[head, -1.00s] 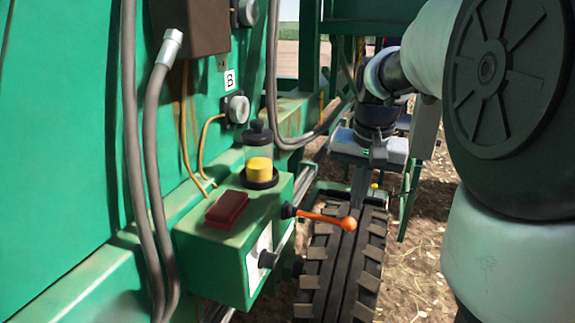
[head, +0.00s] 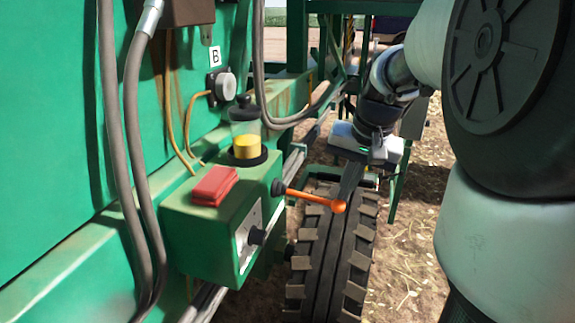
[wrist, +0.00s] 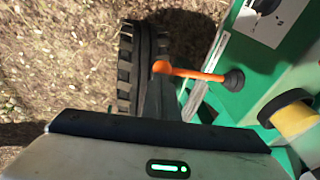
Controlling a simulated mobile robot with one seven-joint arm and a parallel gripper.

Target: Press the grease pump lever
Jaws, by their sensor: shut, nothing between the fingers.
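The grease pump lever (head: 312,197) is an orange rod with a round knob, sticking out rightward from the side of a green pump box (head: 190,240). It tilts slightly down toward its knob. The lever (wrist: 195,73) crosses the upper middle of the wrist view. My gripper (head: 347,190) points down with shut, empty fingers close to the knob, dark against the tyre behind. In the wrist view my gripper (wrist: 163,88) has its fingertips beside the knob; I cannot tell whether they touch.
A red block (head: 214,186) and a clear reservoir with yellow grease (head: 246,147) sit on the box. A black tyre (head: 325,265) stands behind the lever. Grey hoses (head: 133,150) hang at left. Dry ground (head: 405,270) lies open at right.

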